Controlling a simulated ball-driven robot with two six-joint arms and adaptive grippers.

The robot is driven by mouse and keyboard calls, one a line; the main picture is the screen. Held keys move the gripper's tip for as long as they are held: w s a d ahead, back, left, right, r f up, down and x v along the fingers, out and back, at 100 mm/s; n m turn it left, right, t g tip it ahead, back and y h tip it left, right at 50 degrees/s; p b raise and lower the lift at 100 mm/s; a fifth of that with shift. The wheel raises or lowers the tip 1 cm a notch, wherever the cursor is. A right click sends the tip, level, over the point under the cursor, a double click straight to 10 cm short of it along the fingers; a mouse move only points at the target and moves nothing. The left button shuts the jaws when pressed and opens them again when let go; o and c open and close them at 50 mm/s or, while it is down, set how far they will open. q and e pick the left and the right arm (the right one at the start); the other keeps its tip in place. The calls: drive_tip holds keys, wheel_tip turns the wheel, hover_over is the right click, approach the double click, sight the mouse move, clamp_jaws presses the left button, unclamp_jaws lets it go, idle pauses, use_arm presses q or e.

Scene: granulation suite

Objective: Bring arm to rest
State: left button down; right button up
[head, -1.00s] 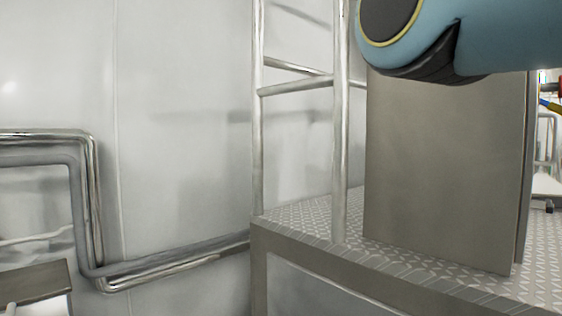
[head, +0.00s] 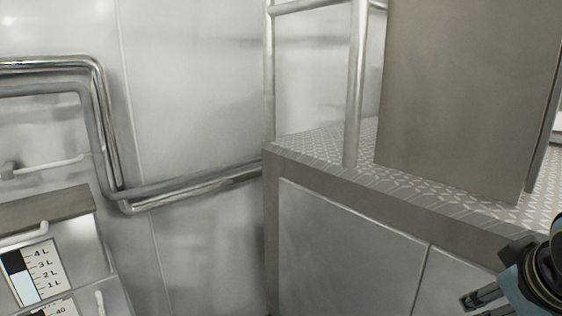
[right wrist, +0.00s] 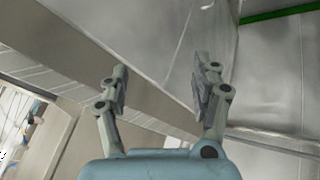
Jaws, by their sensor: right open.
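My right gripper (head: 482,298) is at the lower right of the head view, in front of the metal platform's side panels. In the right wrist view its two fingers (right wrist: 163,88) are spread apart with nothing between them. Part of the gripper and the blue and black wrist is cut off by the head view's right edge. My left gripper is in neither view.
A raised platform (head: 440,190) with a tread-plate top, steel rails (head: 357,80) and a tall metal cabinet (head: 455,90) stands at the right. Pipes (head: 190,190) run along the wall. A unit with a litre scale (head: 38,275) is at the lower left.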

drive_tip(key=s+a+f+g+y, duration=0.1)
drive_tip(key=s+f, duration=0.2)
drive_tip(key=s, duration=0.5)
drive_tip(key=s+a+f+g+y, duration=0.1)
drive_tip(key=s+a+f+g, duration=0.15)
drive_tip(key=s, duration=0.55)
drive_tip(key=s+d+f+m+b, duration=0.15)
drive_tip(key=f+b, duration=0.55)
drive_tip(key=f, duration=1.5)
drive_tip(key=s+d+f+b, duration=0.2)
drive_tip(key=f+b, duration=0.4)
drive_tip(key=f, duration=1.6)
drive_tip(key=s+f+g+b, duration=0.2)
drive_tip(key=s+f+b, duration=0.6)
drive_tip(key=s+f, duration=0.9)
wheel_tip(320, 180, down, 4)
drive_tip(key=shift+s+d+f, duration=0.1)
drive_tip(key=shift+s+d, duration=0.15)
drive_tip(key=shift+s, duration=0.1)
